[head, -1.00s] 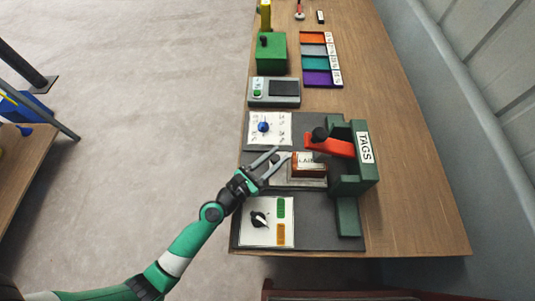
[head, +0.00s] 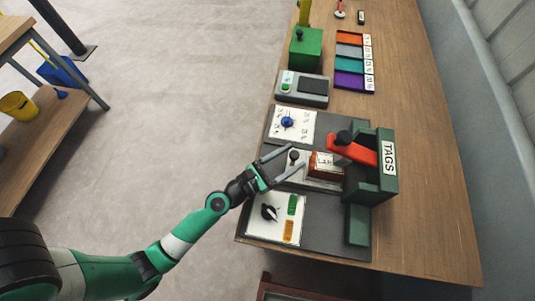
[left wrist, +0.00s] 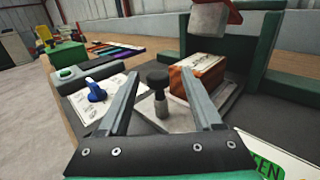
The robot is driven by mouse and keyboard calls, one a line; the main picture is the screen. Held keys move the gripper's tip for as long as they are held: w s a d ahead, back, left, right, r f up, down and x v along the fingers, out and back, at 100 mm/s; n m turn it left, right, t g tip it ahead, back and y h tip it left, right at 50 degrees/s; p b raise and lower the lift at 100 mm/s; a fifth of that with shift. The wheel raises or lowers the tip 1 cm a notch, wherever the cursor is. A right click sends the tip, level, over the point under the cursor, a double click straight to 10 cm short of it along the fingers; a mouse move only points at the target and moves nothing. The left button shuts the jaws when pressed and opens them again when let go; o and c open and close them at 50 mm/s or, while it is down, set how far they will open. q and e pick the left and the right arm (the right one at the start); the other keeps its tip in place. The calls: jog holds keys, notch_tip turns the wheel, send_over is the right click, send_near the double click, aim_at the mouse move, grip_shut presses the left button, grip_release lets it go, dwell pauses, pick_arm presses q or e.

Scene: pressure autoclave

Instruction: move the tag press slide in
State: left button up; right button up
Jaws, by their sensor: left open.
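The tag press (head: 360,210) is a dark green frame labelled TAGS, with a red lever (head: 352,150) above. Its slide (head: 318,184) is a light grey plate with an upright black knob (head: 293,156) and a brown-orange labelled block (head: 322,164). The block sits between the knob and the frame. My left gripper (head: 297,156) is open, with the knob between its fingers and gaps on both sides. The left wrist view shows the knob (left wrist: 157,78) on its grey post between the gripper's fingertips (left wrist: 160,76). My right gripper is out of view.
A blue-knob panel (head: 291,124) lies behind the slide and a black-knob panel (head: 275,215) in front. A grey device (head: 303,90), a green box (head: 305,47) and a coloured tray (head: 352,62) stand farther back. The right strip of the table (head: 425,130) is clear.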

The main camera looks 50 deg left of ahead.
pick_arm(q)
jog(key=s, duration=0.3)
jog(key=s+b, duration=0.1)
jog(key=s, duration=0.2)
jog(key=s+a, duration=0.1)
jog(key=s, duration=0.2)
jog(key=shift+f, duration=0.15)
jog(key=shift+s+b, duration=0.25)
jog(key=shift+b, duration=0.05)
jog(key=shift+d, duration=0.1)
